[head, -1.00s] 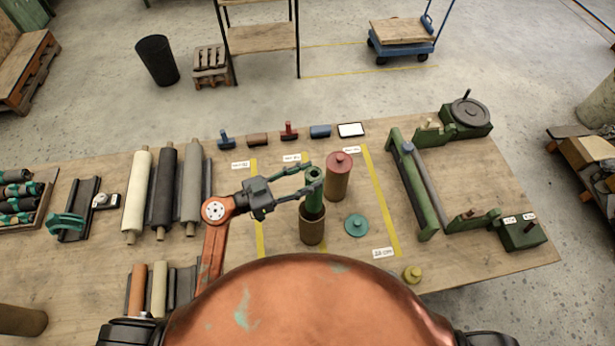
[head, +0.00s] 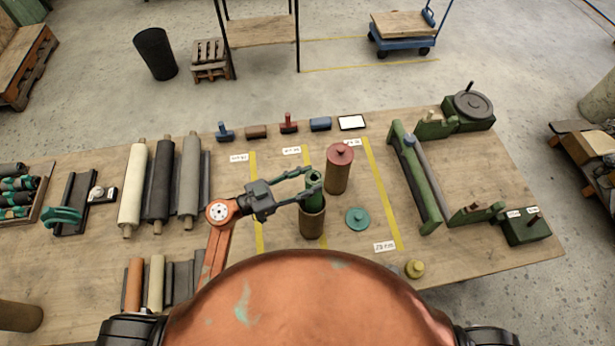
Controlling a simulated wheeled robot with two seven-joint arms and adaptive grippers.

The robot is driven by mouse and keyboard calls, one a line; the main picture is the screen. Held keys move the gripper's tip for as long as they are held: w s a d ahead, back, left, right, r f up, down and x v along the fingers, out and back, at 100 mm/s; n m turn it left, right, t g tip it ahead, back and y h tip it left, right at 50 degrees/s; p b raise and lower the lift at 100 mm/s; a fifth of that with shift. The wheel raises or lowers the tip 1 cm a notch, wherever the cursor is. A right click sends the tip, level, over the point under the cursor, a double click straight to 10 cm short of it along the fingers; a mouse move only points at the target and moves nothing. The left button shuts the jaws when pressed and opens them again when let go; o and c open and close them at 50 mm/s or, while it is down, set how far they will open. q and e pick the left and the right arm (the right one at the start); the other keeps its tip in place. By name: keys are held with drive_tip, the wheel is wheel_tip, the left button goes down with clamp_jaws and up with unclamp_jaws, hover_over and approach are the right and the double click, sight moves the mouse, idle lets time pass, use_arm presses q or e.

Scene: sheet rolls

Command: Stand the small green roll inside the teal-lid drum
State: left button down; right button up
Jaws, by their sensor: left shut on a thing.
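The small green roll (head: 315,201) stands upright with its lower part inside an open brown drum (head: 312,224). Its upper part shows above the drum's rim. The teal lid (head: 357,219) lies flat on the table just right of that drum. My left gripper (head: 312,184) reaches in from the left and is shut on the green roll near its top. Whether the roll's lower end touches the drum's floor is hidden. My right gripper is not in view.
A drum with a red lid (head: 339,168) stands close behind and right of the open drum. A yellow lid (head: 415,269) lies near the front edge. Longer rolls (head: 160,190) lie at left. A green roller frame (head: 418,185) stands at right.

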use_arm(q)
wheel_tip(320, 180, down, 9)
drive_tip(key=b, duration=0.3)
idle(0.7)
drive_tip(key=c, duration=1.2)
unclamp_jaws()
drive_tip(key=shift+c, duration=0.2)
drive_tip(key=shift+o, duration=0.8)
drive_tip(key=shift+f, duration=0.1)
